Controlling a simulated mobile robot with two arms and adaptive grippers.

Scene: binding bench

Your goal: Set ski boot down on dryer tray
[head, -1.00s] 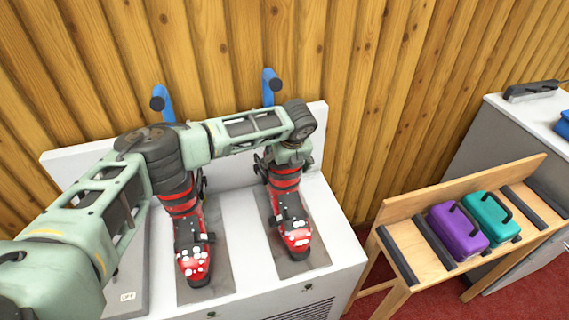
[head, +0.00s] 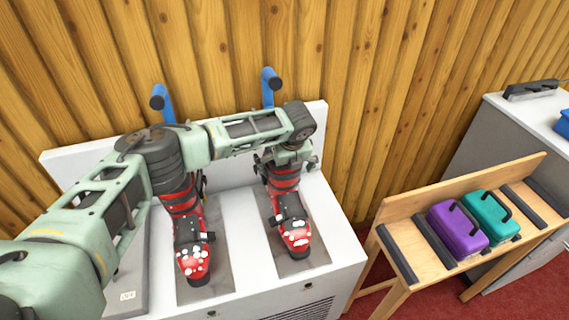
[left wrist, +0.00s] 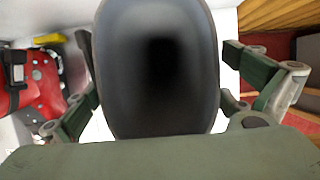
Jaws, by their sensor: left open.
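A red and black ski boot (head: 293,228) stands upright on the right grey dryer tray (head: 284,267), toe toward the front. My left gripper (head: 288,160) is at the top of this boot, with its fingers spread on either side of the cuff. In the left wrist view my left gripper (left wrist: 160,85) is open around the dark boot opening (left wrist: 158,65), and a light gap shows beside the right finger. The heel and much of the shaft are hidden by my arm. My right gripper is out of view.
A second red boot (head: 192,255) stands on the left tray (head: 222,250). Blue posts (head: 270,85) rise behind the boots near the wooden wall. To the right, a wooden bench (head: 400,255) holds a purple case (head: 458,230) and a teal case (head: 490,215).

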